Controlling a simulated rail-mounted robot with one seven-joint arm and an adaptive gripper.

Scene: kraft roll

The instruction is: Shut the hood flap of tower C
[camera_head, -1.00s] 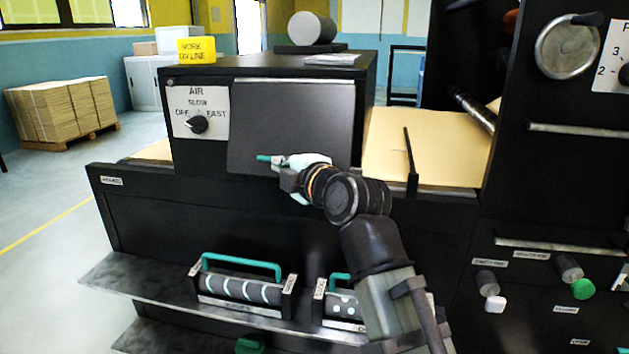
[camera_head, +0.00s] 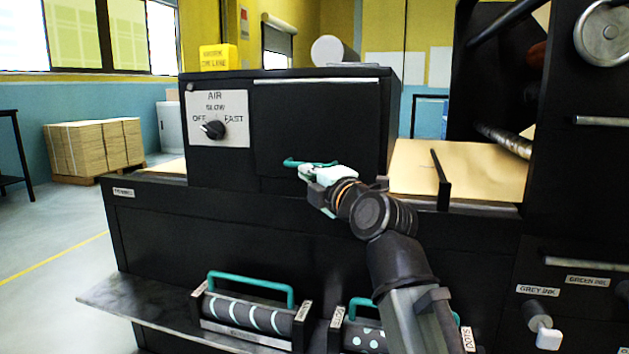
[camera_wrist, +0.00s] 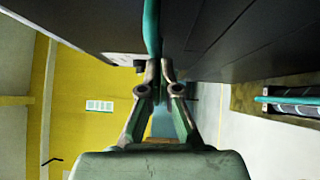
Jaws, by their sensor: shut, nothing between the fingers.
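The hood flap (camera_head: 315,125) is the dark panel on the front of the black hood, right of the AIR dial. It hangs upright and looks flush with the hood front. Its teal bar handle (camera_head: 296,162) runs along its lower edge and also shows in the wrist view (camera_wrist: 152,30). My gripper (camera_head: 307,174) is at the handle, in front of the flap's lower part. In the wrist view its fingertips (camera_wrist: 160,66) are together, with the handle just beyond them and nothing held. Whether they touch the handle is unclear.
The AIR dial (camera_head: 213,130) is left of the flap. A tan sheet bed (camera_head: 480,168) with a black upright bar lies right. Below, a shelf (camera_head: 150,310) holds rollers with teal handles (camera_head: 250,284). A yellow block (camera_head: 218,58) and pale roll (camera_head: 330,50) are on top.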

